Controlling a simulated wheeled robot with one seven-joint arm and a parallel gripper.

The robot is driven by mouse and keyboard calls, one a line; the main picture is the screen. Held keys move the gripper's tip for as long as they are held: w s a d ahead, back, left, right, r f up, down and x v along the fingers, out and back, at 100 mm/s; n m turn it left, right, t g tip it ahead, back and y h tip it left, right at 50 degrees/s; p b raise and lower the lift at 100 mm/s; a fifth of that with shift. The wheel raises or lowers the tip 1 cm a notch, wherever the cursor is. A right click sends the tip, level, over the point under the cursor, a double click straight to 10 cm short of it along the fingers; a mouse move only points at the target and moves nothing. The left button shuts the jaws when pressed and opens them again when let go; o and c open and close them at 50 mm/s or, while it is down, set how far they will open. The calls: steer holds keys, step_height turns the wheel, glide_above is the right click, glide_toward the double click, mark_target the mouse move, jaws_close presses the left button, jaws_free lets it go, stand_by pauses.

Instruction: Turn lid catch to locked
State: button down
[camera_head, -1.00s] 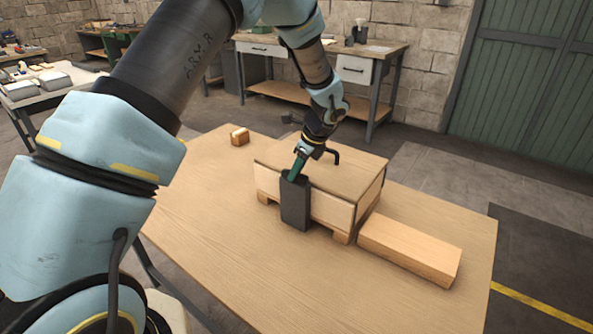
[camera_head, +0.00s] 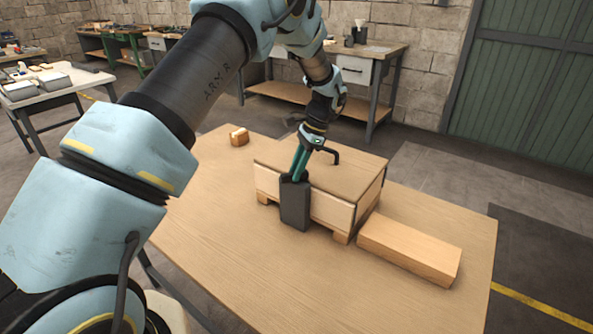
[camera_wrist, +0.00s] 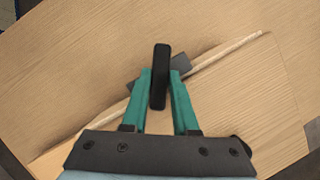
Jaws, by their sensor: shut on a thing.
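A wooden box (camera_head: 325,211) with a flat lid (camera_head: 346,176) stands on the table. A tall dark grey catch block (camera_head: 295,208) is on its near side. My gripper (camera_head: 296,177) reaches down to the top of this block, with its two teal fingers at a black catch lever. In the wrist view, my gripper (camera_wrist: 161,76) is shut on the black lever (camera_wrist: 160,73), which lies between the fingertips. The lever points across the slanting lid edge there. The grey block (camera_wrist: 151,74) shows partly behind it. The lever's lower parts are hidden.
A black bent handle (camera_head: 332,154) rises from the lid close to my gripper. A long wooden beam (camera_head: 410,249) lies right of the box. A small wooden block (camera_head: 239,137) sits at the table's far left. The near tabletop (camera_head: 235,235) is clear.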

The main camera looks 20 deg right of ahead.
steer(key=n+g, duration=0.1)
steer(key=n, duration=0.2)
steer(key=n+g, duration=0.1)
steer(key=n, duration=0.2)
steer(key=shift+w+n+h+b, duration=0.2)
steer(key=shift+n+h+b, duration=0.1)
steer(key=shift+n+h, duration=0.1)
steer(key=shift+g, duration=0.3)
steer(key=c, duration=0.7)
jaws_free()
steer(key=shift+r, duration=0.1)
steer(key=b+v, duration=0.2)
steer(key=v, duration=0.8)
steer(key=shift+d+r+b, duration=0.2)
steer(key=shift+r+b, duration=0.1)
steer(key=shift+b, duration=0.1)
steer(key=shift+w, duration=0.1)
